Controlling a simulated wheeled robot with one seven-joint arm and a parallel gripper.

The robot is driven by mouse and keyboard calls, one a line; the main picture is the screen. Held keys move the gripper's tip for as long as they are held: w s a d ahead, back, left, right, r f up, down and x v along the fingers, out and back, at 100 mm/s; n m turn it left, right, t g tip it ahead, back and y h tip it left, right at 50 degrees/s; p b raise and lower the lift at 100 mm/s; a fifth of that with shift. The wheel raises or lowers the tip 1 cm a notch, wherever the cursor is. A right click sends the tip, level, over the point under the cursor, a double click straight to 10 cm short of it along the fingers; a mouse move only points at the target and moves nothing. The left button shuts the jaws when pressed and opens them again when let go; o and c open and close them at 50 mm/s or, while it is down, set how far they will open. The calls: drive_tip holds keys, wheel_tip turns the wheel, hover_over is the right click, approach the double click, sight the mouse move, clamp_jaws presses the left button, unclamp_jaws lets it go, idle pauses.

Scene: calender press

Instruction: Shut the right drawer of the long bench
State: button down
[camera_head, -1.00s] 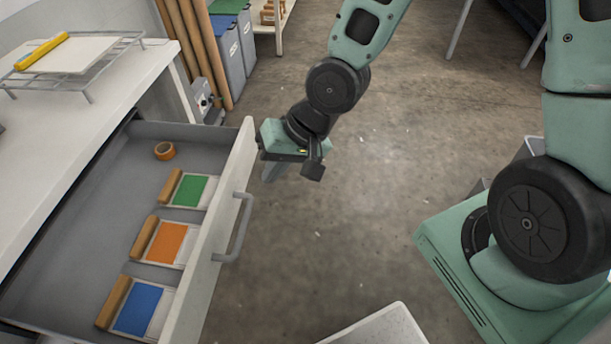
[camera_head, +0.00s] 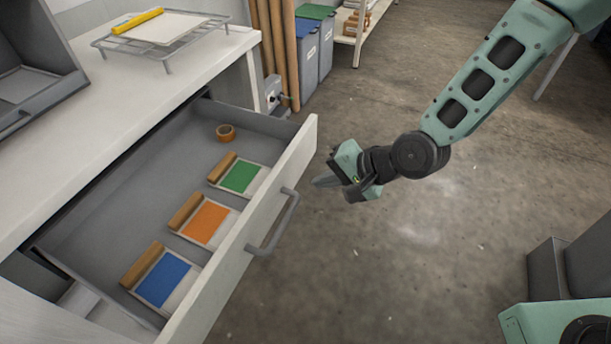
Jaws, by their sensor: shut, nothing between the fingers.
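The drawer (camera_head: 111,176) of the long bench (camera_head: 136,92) stands pulled well out. Its white front (camera_head: 239,244) carries a grey bar handle (camera_head: 274,226) on the outer face. Inside lie a roll of orange tape (camera_head: 225,132) and green (camera_head: 240,177), orange (camera_head: 206,221) and blue (camera_head: 163,278) cards with wooden strips. My gripper (camera_head: 322,182) is shut and empty. It is in the air to the right of the drawer front, beyond the handle, with its fingers pointing left toward the front. It appears apart from both.
A wire rack (camera_head: 163,38) with a white sheet and a yellow bar sits on the bench top. Brown rolls (camera_head: 274,50) and lidded bins (camera_head: 312,50) stand behind. The concrete floor (camera_head: 400,270) right of the drawer is clear.

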drive_tip(key=shift+w+a+f, duration=0.1)
drive_tip(key=shift+w+a, duration=0.2)
drive_tip(key=shift+a, duration=0.4)
drive_tip(key=shift+w+a+f, duration=0.1)
drive_tip(key=shift+w+a, duration=0.15)
drive_tip(key=shift+a, duration=0.5)
drive_tip(key=shift+w+a+f, duration=0.1)
drive_tip(key=shift+w+a, duration=0.2)
drive_tip(key=shift+a, duration=0.4)
